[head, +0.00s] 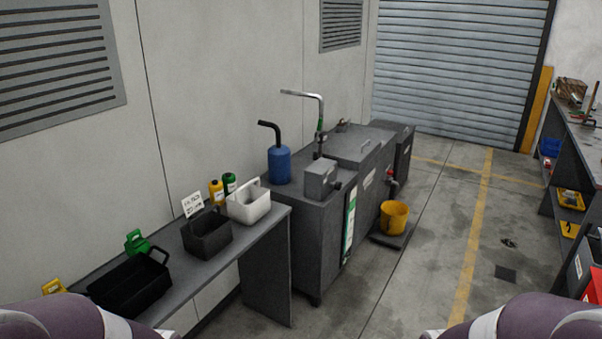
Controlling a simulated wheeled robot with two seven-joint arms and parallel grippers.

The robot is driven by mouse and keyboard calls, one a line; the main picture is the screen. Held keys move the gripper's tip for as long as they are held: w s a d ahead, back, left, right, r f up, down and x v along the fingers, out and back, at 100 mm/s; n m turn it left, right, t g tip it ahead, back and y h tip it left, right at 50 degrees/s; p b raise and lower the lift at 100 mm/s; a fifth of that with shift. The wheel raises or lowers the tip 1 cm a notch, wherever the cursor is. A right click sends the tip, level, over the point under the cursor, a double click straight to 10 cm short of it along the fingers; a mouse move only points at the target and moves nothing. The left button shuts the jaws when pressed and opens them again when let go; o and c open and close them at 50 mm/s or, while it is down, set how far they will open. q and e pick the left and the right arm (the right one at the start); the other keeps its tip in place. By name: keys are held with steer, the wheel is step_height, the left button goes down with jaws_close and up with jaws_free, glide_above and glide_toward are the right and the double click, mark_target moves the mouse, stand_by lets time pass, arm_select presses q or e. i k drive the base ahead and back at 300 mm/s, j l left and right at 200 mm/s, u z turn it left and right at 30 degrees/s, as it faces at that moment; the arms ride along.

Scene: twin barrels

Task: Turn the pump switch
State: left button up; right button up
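A grey metal wash unit (312,225) stands against the wall in the middle of the head view. On its top is a small grey box (319,180) with a pale label and a dark knob-like part (338,186) on its right side. This may be the pump switch, but it is too small to tell. A blue canister (279,165) with a black bent pipe stands left of the box. A silver bent spout (318,105) rises behind it. Neither of my grippers is in view; only parts of my arms show at the bottom edge.
A grey table (262,232) at left holds black bins (132,288), a white carrier (248,204) and bottles. A yellow bucket (394,217) stands on a low dark platform by the unit. The floor (420,280) right of the unit is mostly clear; a shelf bench (573,150) lines the right.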

mark_target(337, 184)
steer(key=i+l, duration=0.35)
steer(key=i+l+u, duration=0.1)
steer(key=i+l, duration=0.25)
steer(key=l, duration=0.15)
steer(key=i+l, duration=0.35)
steer(key=l, duration=0.15)
steer(key=i+l, duration=0.3)
steer(key=l, duration=0.15)
steer(key=i+l+u, duration=0.1)
steer(key=i+l, duration=0.55)
steer(key=l, duration=0.3)
steer(key=i+l, duration=0.35)
steer(key=l, duration=0.15)
steer(key=i+l+u, duration=0.1)
steer(key=i+l, duration=0.2)
steer(key=l, duration=0.15)
